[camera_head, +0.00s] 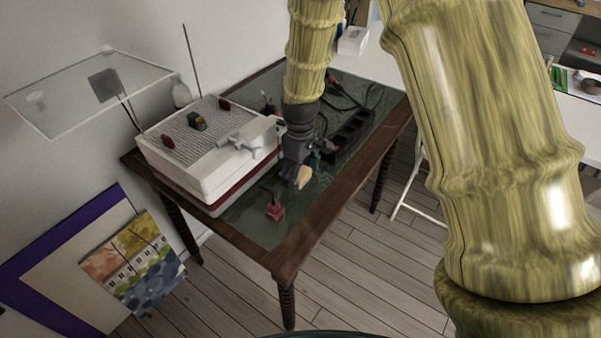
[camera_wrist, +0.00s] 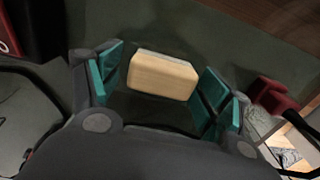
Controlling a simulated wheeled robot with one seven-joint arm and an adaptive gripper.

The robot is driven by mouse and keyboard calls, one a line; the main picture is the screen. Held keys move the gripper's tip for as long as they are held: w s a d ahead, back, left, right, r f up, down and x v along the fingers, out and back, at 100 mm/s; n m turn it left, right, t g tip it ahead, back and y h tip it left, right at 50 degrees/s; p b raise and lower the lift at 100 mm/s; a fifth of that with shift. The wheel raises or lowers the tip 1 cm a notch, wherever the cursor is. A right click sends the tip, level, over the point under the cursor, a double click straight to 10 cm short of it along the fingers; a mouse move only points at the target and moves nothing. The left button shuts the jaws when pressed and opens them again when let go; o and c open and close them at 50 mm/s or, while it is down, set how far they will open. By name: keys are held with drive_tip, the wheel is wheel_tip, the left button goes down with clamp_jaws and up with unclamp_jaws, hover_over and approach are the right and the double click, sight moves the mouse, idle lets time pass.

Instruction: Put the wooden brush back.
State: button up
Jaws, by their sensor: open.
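The wooden brush is a pale, rounded block (camera_wrist: 163,75) on the dark green tabletop. In the wrist view it sits between the two teal-padded fingers of my gripper (camera_wrist: 162,88), with a gap on each side. In the head view the brush (camera_head: 304,175) shows just beside my gripper (camera_head: 298,178), near the table's right edge. My gripper is open and points down at the brush. Part of the gripper is hidden by its own wrist in the head view.
A white box-like machine (camera_head: 165,160) with a perforated top stands left of my gripper. A small red object (camera_head: 274,210) lies nearer the front, also seen in the wrist view (camera_wrist: 272,96). A black power strip (camera_head: 353,128) and cables lie behind. The table's front corner (camera_head: 262,232) is clear.

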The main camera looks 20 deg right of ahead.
wheel_tip(320, 180, up, 12)
idle(0.7)
drive_tip(key=shift+r, duration=0.1)
drive_tip(key=shift+c, duration=0.2)
idle(1.1)
